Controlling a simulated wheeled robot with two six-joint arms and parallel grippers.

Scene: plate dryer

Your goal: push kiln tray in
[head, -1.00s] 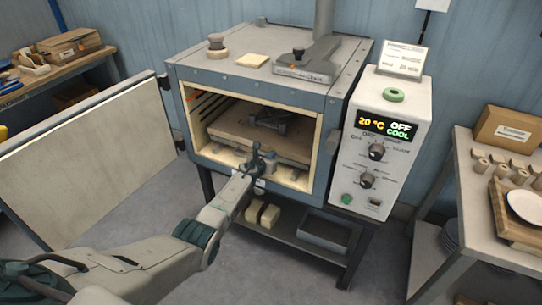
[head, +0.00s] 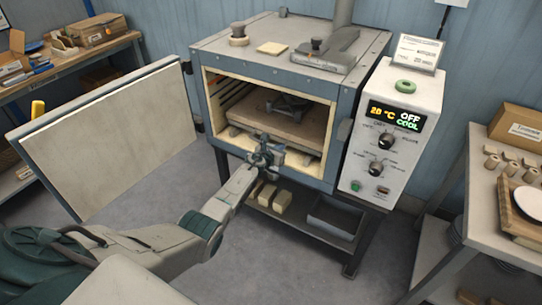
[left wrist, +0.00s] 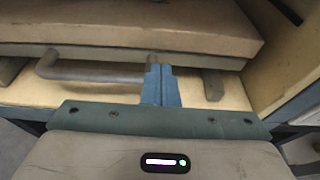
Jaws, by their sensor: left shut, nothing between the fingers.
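The kiln (head: 330,172) stands open, its door (head: 110,135) swung out to the left. The kiln tray (head: 282,127) is a thick beige slab lying flat inside, with a dark object (head: 288,106) on top. In the left wrist view the tray (left wrist: 130,28) has a grey bar handle (left wrist: 85,73) below its front edge. My left gripper (head: 265,152) is at the kiln mouth, in front of the tray. Its blue fingers (left wrist: 160,85) are shut and empty at the right end of the handle; whether they touch it I cannot tell. My right gripper is out of view.
A control box (head: 390,140) reading 20 °C, OFF, COOL stands right of the kiln. A shelf below the kiln holds blocks (head: 268,195) and a metal bin (head: 332,217). A side table (head: 480,190) stands at right, a workbench (head: 75,65) at back left. Open floor lies in front.

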